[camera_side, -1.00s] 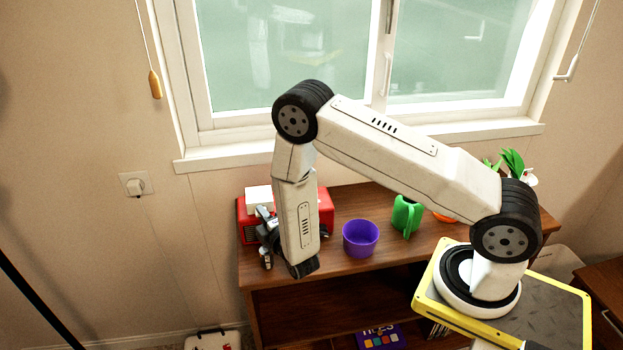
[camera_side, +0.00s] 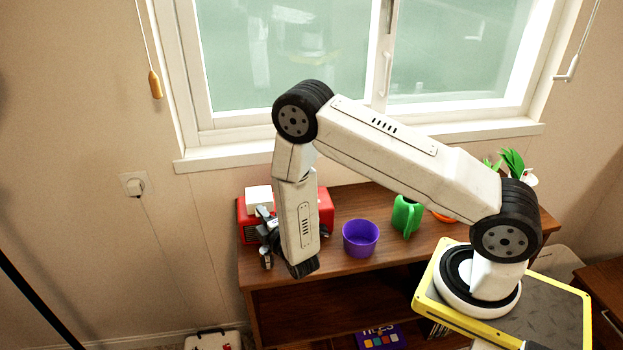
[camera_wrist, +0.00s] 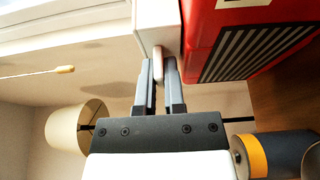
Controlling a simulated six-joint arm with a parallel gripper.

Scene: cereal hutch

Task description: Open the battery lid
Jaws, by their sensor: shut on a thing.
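A red device (camera_wrist: 230,40) with a black striped grille stands on the cabinet's left end; it also shows in the side view (camera_side: 325,207), partly behind my arm. A white block-like part (camera_wrist: 155,22), which looks like the battery lid, is at the device's end, and its white top shows in the side view (camera_side: 258,197). A pale rounded tab (camera_wrist: 158,62) sticks out beside it. My gripper (camera_wrist: 160,75) is shut on this tab. In the side view my gripper (camera_side: 264,222) is partly hidden by the wrist. How the tab joins the white part is unclear.
A battery-like cylinder (camera_wrist: 270,154) with an orange band lies close to my gripper. On the wooden cabinet top (camera_side: 345,200), a purple pot (camera_side: 360,238) and a green watering can (camera_side: 406,216) stand to the right. The wall and window are behind.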

